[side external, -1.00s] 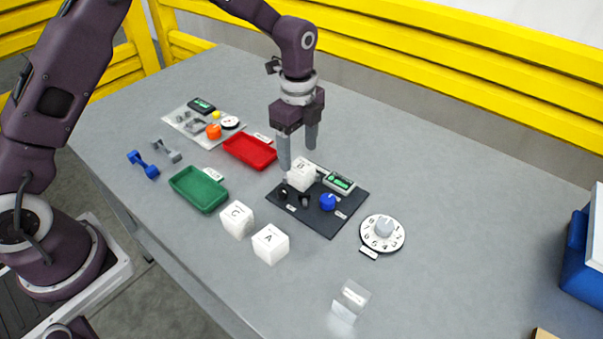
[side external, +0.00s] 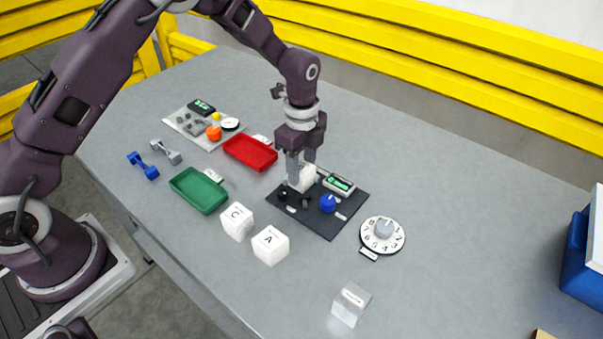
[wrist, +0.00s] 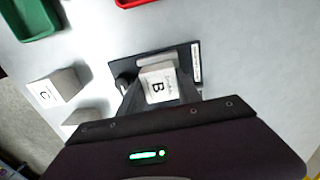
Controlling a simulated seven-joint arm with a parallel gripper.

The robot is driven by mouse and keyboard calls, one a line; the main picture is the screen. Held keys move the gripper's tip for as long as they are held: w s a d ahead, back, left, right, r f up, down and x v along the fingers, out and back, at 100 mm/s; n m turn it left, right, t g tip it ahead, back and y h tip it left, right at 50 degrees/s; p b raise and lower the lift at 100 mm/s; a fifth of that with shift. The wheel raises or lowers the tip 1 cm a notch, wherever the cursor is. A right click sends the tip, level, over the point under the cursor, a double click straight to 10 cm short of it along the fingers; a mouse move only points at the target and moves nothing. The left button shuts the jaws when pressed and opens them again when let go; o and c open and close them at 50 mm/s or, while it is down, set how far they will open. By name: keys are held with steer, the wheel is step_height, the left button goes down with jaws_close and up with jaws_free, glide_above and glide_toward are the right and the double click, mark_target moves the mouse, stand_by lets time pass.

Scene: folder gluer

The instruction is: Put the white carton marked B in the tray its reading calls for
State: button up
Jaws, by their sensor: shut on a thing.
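The white carton marked B (side external: 306,178) stands on the black panel (side external: 330,226); it also shows in the wrist view (wrist: 158,84) with its letter facing up. My gripper (side external: 301,180) is lowered over it and shut on it, one finger on each side. I cannot tell whether the carton still touches the panel. A red tray (side external: 262,163) and a green tray (side external: 196,200) lie to the left, and both look empty. The panel's small green-lit display (side external: 340,182) is too small to read.
White cartons C (side external: 237,222) and A (side external: 271,246) stand in front of the panel. A blue knob (side external: 328,203) is on the panel. A numbered dial (side external: 383,234) and a clear block (side external: 351,303) are at right. Blue (side external: 143,166) and grey dumbbell shapes lie left.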

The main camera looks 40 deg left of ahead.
steer(key=r, duration=0.6)
steer(key=a+r, duration=0.1)
steer(key=r, duration=0.2)
steer(key=shift+s+r, duration=0.15)
steer(key=shift+r, duration=0.15)
steer(key=s+a+f, duration=0.4)
steer(key=s+a, duration=1.2)
steer(key=s, duration=0.1)
steer(key=shift+w+a+f, duration=0.1)
steer(key=shift+w+f, duration=0.05)
steer(key=shift+f, duration=1.3)
steer(key=shift+w+a+f, duration=0.1)
steer(key=shift+w+f, duration=0.05)
steer(key=shift+f, duration=1.25)
steer(key=o, duration=1.4)
